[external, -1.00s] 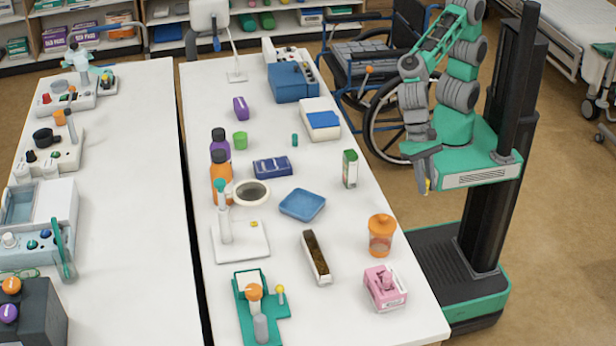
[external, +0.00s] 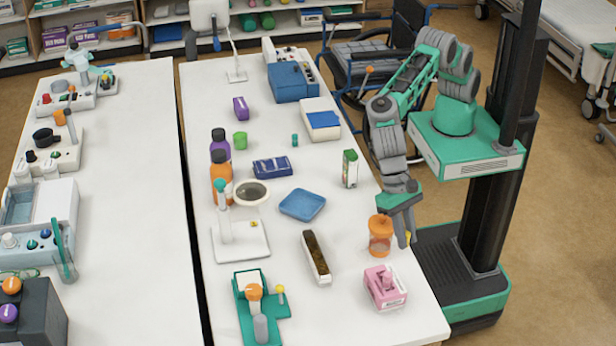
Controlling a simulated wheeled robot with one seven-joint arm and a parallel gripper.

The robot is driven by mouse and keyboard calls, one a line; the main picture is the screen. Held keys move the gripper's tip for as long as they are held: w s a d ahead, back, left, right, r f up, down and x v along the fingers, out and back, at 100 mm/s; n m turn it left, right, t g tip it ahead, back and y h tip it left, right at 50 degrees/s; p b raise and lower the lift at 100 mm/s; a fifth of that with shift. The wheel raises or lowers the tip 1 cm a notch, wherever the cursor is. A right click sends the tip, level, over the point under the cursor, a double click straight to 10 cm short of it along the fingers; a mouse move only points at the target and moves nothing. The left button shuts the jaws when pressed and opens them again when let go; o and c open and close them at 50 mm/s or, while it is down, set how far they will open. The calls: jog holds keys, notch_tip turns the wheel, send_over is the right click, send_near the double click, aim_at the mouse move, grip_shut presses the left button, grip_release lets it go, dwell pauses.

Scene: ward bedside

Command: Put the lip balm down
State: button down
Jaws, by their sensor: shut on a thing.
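My gripper (external: 405,237) points down at the right edge of the white table (external: 350,285), just right of the orange lidded cup (external: 380,243). It is shut on the lip balm (external: 408,237), of which only a small yellow part shows between the fingers. The rest of the lip balm is hidden by the fingers. Whether it touches anything below cannot be told from this view.
A pink box (external: 384,288) stands in front of the cup. A green-and-white carton (external: 350,168), a blue tray (external: 302,204) and a long narrow box (external: 317,257) stand further left. Bare tabletop lies between the tray and the cup. A wheelchair (external: 365,60) stands behind.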

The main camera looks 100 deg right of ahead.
jog(key=f, duration=0.1)
jog(key=w+a+f, duration=0.2)
jog(key=shift+a+f, duration=0.15)
jog(key=shift+f, duration=0.1)
jog(key=shift+f+p, duration=0.55)
jog(key=shift+f, duration=1)
jog(key=shift+f, duration=0.1)
jog(key=c, duration=1.3)
grip_release()
